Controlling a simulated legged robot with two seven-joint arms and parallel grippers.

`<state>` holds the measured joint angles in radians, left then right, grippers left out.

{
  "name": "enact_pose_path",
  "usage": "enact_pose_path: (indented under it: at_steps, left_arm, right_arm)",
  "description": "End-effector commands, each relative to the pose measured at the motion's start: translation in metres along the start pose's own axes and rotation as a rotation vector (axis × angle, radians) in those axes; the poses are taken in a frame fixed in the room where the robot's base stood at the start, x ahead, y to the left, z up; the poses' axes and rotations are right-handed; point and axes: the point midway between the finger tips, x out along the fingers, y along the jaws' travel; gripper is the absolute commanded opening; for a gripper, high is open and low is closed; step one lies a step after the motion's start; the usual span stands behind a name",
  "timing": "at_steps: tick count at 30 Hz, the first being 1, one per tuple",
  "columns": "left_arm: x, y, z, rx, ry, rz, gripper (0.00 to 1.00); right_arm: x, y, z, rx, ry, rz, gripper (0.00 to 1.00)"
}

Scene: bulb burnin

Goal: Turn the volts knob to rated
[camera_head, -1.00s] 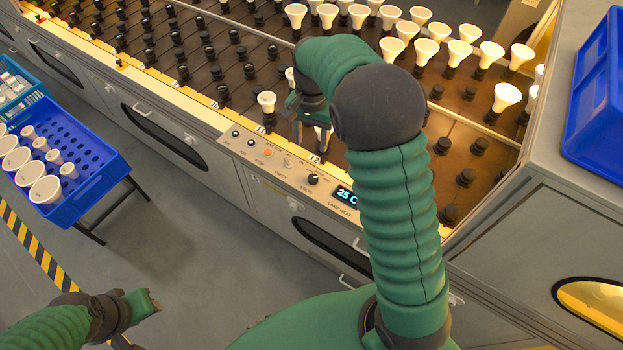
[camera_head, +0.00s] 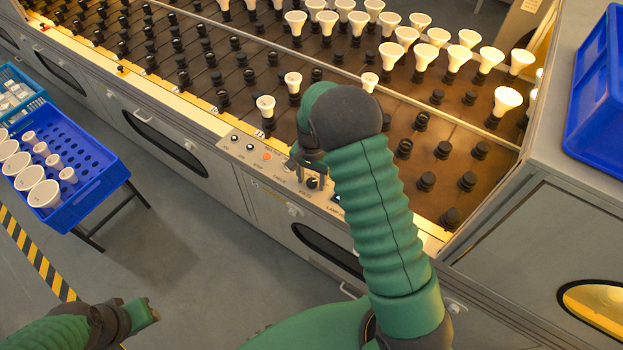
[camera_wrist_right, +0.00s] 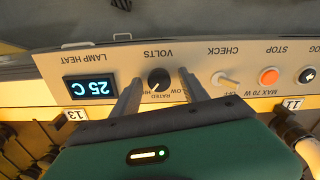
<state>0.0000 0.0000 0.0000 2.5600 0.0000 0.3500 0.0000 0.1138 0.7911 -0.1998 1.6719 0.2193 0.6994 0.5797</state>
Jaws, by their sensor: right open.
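The volts knob (camera_wrist_right: 158,79) is a round black knob on the pale control panel (camera_wrist_right: 215,60), with LOW, RATED and HIGH marks beside it. The wrist view shows the panel upside down. The knob also shows in the head view (camera_head: 313,183), just below my right gripper (camera_head: 309,170). In the wrist view my right gripper (camera_wrist_right: 159,82) is open, with one finger on each side of the knob and a gap visible on both sides. The knob's exact pointer setting is too small to read surely. My left gripper (camera_head: 148,311) is low at the left, its jaws unclear.
The check switch (camera_wrist_right: 226,80) and orange stop button (camera_wrist_right: 268,76) are beside the knob. Bulbs in sockets (camera_head: 265,105) stand behind the panel. A blue crate (camera_head: 95,180) is at the left.

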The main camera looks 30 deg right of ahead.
Motion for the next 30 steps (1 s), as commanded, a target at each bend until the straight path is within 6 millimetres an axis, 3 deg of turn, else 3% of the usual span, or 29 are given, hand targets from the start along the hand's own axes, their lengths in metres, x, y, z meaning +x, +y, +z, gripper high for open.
enact_pose_path:
  at_steps: [4,16,30]
  left_arm:
    - [-0.0002,0.0,-0.0001,0.0,0.0,0.0,0.36]
    - [-0.0001,0.0,0.0,0.0,0.0,0.0,0.36]
    - [-0.0061,0.0,-0.0015,0.0,0.0,0.0,0.36]
  right_arm:
    - [-0.0006,0.0003,0.0,0.0,0.0,0.0,0.52]
    - [-0.0007,0.0001,-0.0001,0.0,0.0,0.0,0.0]
    - [-0.0022,0.0,-0.0004,-0.077,0.0,-0.001,0.0]
